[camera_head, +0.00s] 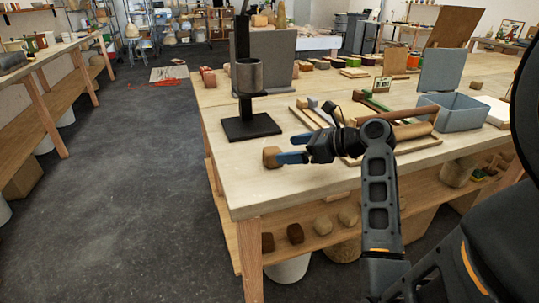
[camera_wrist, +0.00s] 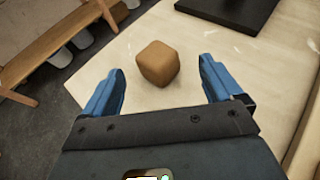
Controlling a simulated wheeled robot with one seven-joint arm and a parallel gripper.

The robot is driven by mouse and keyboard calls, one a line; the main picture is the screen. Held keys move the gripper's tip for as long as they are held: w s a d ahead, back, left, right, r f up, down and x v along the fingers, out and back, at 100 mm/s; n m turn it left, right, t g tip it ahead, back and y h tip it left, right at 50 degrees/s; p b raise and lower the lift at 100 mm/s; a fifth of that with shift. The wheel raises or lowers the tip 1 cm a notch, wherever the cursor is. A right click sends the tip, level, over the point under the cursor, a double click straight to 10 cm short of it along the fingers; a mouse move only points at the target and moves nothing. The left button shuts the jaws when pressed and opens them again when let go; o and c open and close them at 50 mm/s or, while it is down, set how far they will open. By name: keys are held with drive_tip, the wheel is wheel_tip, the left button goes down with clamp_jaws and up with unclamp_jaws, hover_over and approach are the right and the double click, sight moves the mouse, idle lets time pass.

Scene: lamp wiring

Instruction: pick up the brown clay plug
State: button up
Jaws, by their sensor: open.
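The brown clay plug (camera_wrist: 158,63) is a small rounded brown block on the pale tabletop. In the head view the plug (camera_head: 271,157) sits near the table's left edge, at the tips of my gripper. My gripper (camera_wrist: 162,82) is open, with its two blue fingers spread wide. In the wrist view the plug lies between the fingers' lines, slightly beyond the tips, with space on both sides. In the head view my gripper (camera_head: 283,158) points left, low over the table, and the near finger hides part of the plug's right side.
A black stand (camera_head: 251,125) with a metal cup (camera_head: 249,76) stands behind the plug; its base also shows in the wrist view (camera_wrist: 226,8). The tabletop in front is clear.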

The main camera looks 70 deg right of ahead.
sight(276, 150)
drive_tip(key=shift+a+x, duration=0.15)
drive_tip(key=shift+x, duration=1.4)
drive_tip(key=shift+a+x, duration=0.1)
drive_tip(key=shift+x, duration=1.45)
drive_tip(key=shift+w+r, duration=0.1)
drive_tip(key=shift+r, duration=0.05)
drive_tip(key=c, duration=1.2)
drive_tip(key=shift+c, duration=0.8)
drive_tip(key=shift+r, duration=0.1)
